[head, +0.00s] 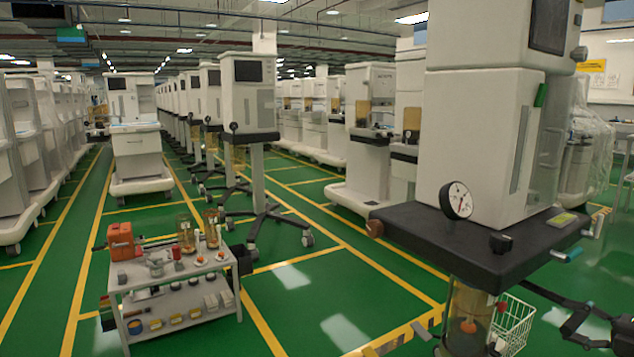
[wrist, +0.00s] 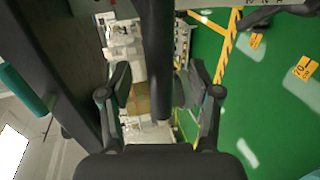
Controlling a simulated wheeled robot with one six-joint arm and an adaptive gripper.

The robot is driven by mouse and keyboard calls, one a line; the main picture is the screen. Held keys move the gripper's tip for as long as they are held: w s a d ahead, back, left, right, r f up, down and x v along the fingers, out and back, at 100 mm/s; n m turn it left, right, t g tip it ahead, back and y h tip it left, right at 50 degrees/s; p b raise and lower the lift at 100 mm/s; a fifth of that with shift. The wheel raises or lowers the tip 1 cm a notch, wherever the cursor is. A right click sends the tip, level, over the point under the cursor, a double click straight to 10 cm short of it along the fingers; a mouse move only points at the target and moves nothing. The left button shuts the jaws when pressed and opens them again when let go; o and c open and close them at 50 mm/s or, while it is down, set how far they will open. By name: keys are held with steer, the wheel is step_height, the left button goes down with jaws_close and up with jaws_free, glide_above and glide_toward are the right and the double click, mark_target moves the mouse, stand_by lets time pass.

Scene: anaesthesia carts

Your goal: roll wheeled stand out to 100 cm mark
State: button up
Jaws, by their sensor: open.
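The wheeled stand nearest me is a tall pale machine (head: 478,140) on a dark shelf (head: 470,240), with a round gauge and a clear canister below. A teal-ended handle (head: 567,255) sticks out at the shelf's right; teal also shows at the left of the wrist view (wrist: 32,88). In the wrist view my gripper (wrist: 160,92) is open, with a dark bar (wrist: 158,55) running between its fingers; I cannot tell whether they touch it. An orange floor tag (wrist: 302,68) appears to read 70 cm. I see no readable 100 cm mark.
A low cart (head: 180,290) with jars and tools stands at the front left. Another wheeled stand (head: 250,110) with splayed dark legs is behind it. A wire basket (head: 513,325) hangs by the canister. Green floor with yellow lines is clear around the middle (head: 340,285).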

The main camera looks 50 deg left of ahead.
steer(key=shift+d, duration=0.15)
steer(key=p+v, duration=0.1)
steer(key=v, duration=0.8)
stand_by(0.6)
steer(key=shift+w, duration=0.1)
stand_by(0.4)
